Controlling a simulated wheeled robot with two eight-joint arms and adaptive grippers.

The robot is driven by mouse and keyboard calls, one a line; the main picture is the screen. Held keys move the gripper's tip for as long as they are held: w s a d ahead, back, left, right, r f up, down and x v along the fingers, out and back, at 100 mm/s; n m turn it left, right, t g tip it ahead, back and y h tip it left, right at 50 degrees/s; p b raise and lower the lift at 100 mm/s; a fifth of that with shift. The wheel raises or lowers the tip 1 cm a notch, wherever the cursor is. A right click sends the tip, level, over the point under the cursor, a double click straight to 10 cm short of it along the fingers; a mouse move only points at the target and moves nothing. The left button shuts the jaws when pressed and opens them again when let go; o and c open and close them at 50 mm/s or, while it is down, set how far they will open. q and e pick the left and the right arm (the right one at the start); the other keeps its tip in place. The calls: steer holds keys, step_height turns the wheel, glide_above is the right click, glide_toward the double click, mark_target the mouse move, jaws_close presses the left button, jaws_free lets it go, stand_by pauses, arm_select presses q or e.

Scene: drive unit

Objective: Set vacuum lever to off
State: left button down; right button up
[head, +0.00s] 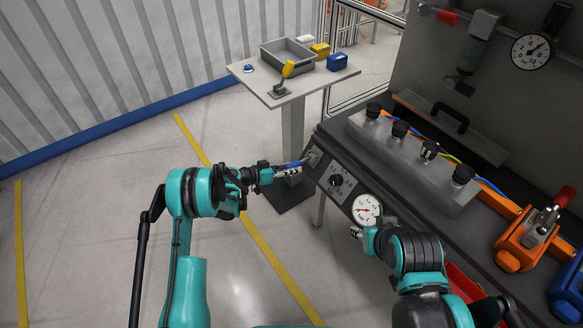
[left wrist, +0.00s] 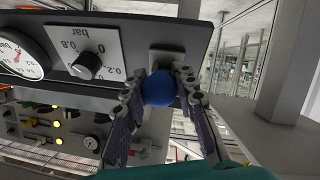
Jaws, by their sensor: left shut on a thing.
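The vacuum lever's blue knob (left wrist: 158,88) sits between the fingers of my left gripper (left wrist: 160,92), which is shut on it, in front of the control panel. The lever's base is partly hidden by the knob and fingers. My right gripper (head: 356,232) is by the panel's lower edge, near the round gauge (head: 366,209); its fingers are too small to tell open from shut.
A black rotary knob (left wrist: 88,66) with a bar scale is beside the lever. Several black-capped parts (head: 400,129) stand on the bench. A small side table (head: 322,79) holds a grey bin (head: 287,60) and small yellow and blue boxes. Open floor lies at the left.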

arm_select(q)
steer(key=shift+f, duration=0.1)
steer(key=c, duration=1.2)
jaws_free()
steer(key=shift+a, duration=0.1)
steer(key=v, duration=1.1)
steer(key=shift+s+a, duration=0.2)
steer(key=shift+a, duration=0.1)
